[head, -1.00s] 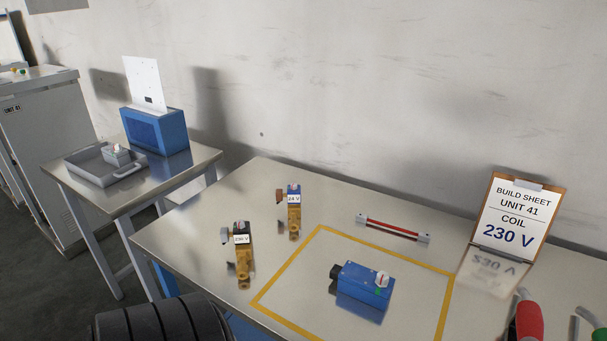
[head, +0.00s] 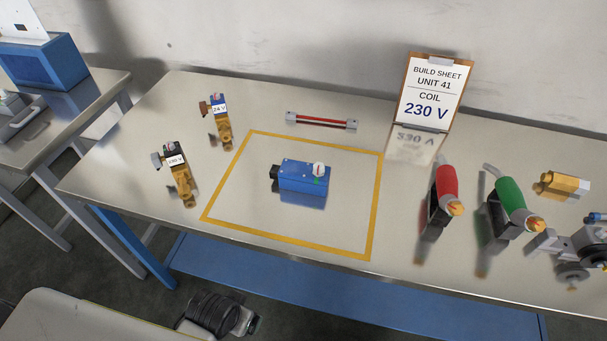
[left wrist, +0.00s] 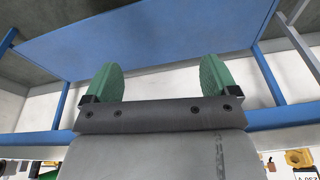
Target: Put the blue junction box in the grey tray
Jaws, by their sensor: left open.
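The blue junction box (head: 302,177) lies on the bench inside the yellow outline, with a dark gland at its left end and a white knob with a green mark on top. The grey tray (head: 36,128) is cut off by the left edge of the head view, on the side table, with a grey box in it. My left gripper (left wrist: 160,72) is open and empty in the left wrist view, its green fingers wide apart, facing the blue structure below the bench. It is away from the box.
Two valves (head: 179,176) (head: 220,122) stand left of the yellow outline (head: 372,208). A red-and-black bar (head: 322,121) and the build sheet (head: 430,95) are behind. Red (head: 440,200) and green (head: 507,205) handled tools and brass parts are right. A gap separates bench and side table.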

